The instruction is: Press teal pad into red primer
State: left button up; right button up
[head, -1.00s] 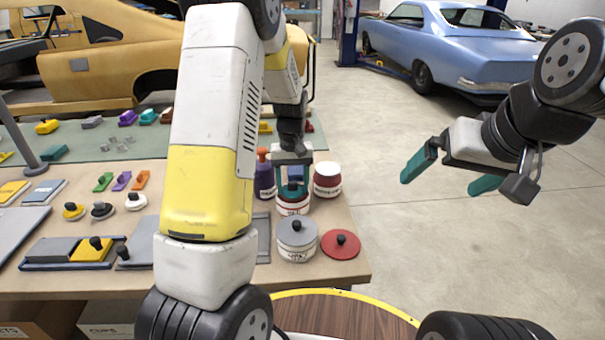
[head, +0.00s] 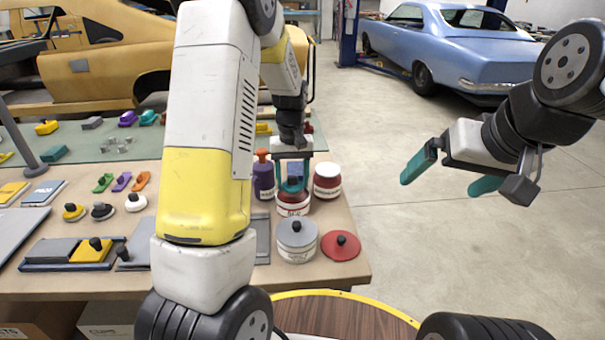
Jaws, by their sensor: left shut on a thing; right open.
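My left gripper (head: 292,187) points down over an open jar with a white label, the red primer (head: 292,209). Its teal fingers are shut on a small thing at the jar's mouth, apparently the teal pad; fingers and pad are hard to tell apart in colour. I cannot tell whether the pad touches the primer. My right gripper (head: 441,185) is open and empty, out over the floor to the right of the table.
A purple bottle (head: 263,178) and a dark red jar (head: 327,182) flank the primer closely. A grey-lidded tin (head: 297,240) and a red lid (head: 341,246) lie in front. Pads with black knobs, such as a yellow one (head: 74,211), are at left. The table's right edge is near.

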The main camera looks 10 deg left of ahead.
aim_at(293, 177)
pick_arm(q)
jog(key=shift+r, duration=2.35)
